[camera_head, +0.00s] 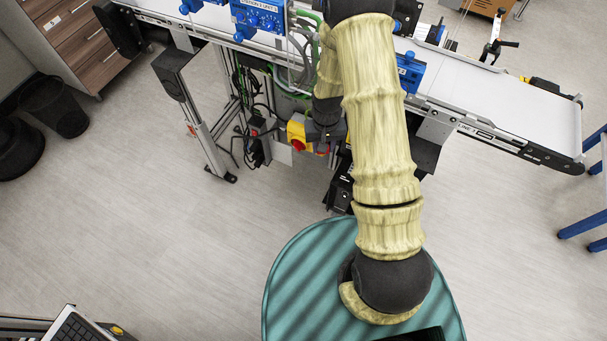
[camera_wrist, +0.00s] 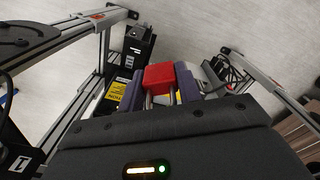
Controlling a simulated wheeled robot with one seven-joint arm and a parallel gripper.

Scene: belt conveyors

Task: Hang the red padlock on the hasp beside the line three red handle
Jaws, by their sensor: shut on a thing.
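In the wrist view my gripper (camera_wrist: 161,92) is shut on the red padlock (camera_wrist: 159,76), whose red body sits between the two dark purple fingers. A pale metal piece, likely its shackle, shows just below the body. In the head view the red handle (camera_head: 298,144) sits on a yellow box (camera_head: 294,131) under the conveyor. My gripper is beside that box in the head view, mostly hidden by my arm. A small bit of red shows near it. I cannot make out the hasp in either view.
The conveyor (camera_head: 480,92) runs above the work spot, with a frame leg (camera_head: 205,140) to the left. Cables (camera_head: 258,110) hang left of the yellow box. A black unit with a yellow label (camera_wrist: 117,90) stands close left of my gripper. The floor in front is clear.

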